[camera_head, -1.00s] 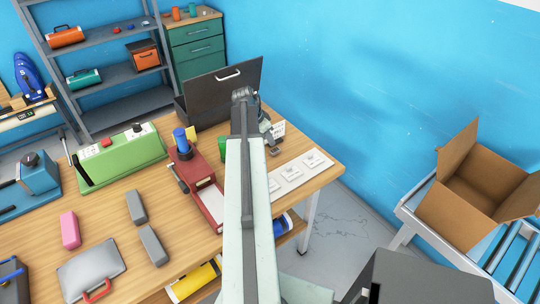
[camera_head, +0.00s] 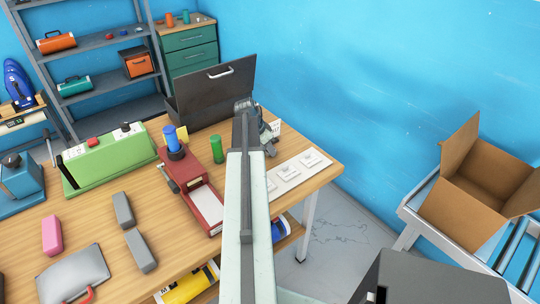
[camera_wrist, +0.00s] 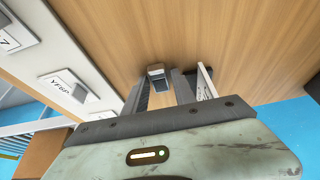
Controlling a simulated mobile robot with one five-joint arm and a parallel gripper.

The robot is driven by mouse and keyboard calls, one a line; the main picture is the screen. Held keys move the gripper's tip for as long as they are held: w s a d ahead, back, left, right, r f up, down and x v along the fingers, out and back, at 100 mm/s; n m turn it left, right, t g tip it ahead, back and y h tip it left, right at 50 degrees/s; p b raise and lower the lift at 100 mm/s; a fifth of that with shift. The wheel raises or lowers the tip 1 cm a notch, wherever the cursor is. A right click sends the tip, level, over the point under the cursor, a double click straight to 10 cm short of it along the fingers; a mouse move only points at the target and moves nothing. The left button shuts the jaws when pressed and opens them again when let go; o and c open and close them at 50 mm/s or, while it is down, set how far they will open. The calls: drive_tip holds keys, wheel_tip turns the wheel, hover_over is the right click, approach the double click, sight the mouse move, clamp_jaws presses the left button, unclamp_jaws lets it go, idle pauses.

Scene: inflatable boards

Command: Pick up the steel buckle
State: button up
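In the wrist view a small grey metal piece, which looks like the steel buckle (camera_wrist: 156,70), lies on the wooden table (camera_wrist: 235,45). It appears between or just past the fingertips of my gripper (camera_wrist: 161,80). The two dark fingers are apart, with the piece showing in the gap. I cannot tell whether either finger touches it. In the head view my gripper (camera_head: 267,134) is low over the table's right part, partly hidden by my arm. The buckle cannot be made out there.
An open black case (camera_head: 212,88) stands behind. A green cylinder (camera_head: 217,150) and a red device (camera_head: 200,190) are left.

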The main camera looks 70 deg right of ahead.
clamp_jaws()
drive_tip(key=shift+r, duration=0.1)
